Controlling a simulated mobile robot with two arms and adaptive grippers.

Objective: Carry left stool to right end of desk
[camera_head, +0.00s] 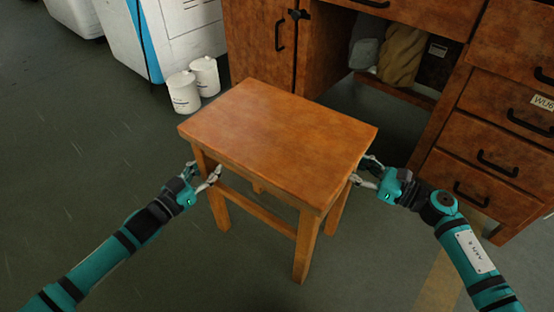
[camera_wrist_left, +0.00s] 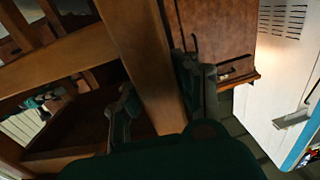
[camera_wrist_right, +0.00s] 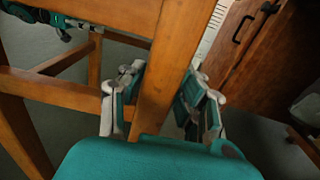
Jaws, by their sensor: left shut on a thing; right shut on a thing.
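The wooden stool (camera_head: 280,130) is upright in the middle of the head view, between my two arms, in front of the desk (camera_head: 265,45). My left gripper (camera_head: 207,178) is shut on a leg of the stool at its left side, below the seat. In the left wrist view the leg (camera_wrist_left: 150,70) runs between the fingers. My right gripper (camera_head: 365,176) is shut on a leg at the right side; in the right wrist view that leg (camera_wrist_right: 172,75) passes between the fingers. I cannot tell whether the stool's feet touch the floor.
Two white canisters (camera_head: 190,85) stand on the floor left of the desk, beside a white and blue cabinet (camera_head: 165,35). Drawers (camera_head: 495,150) are at the desk's right. Sacks (camera_head: 400,55) lie in the knee space. Floor (camera_head: 80,170) at left is clear.

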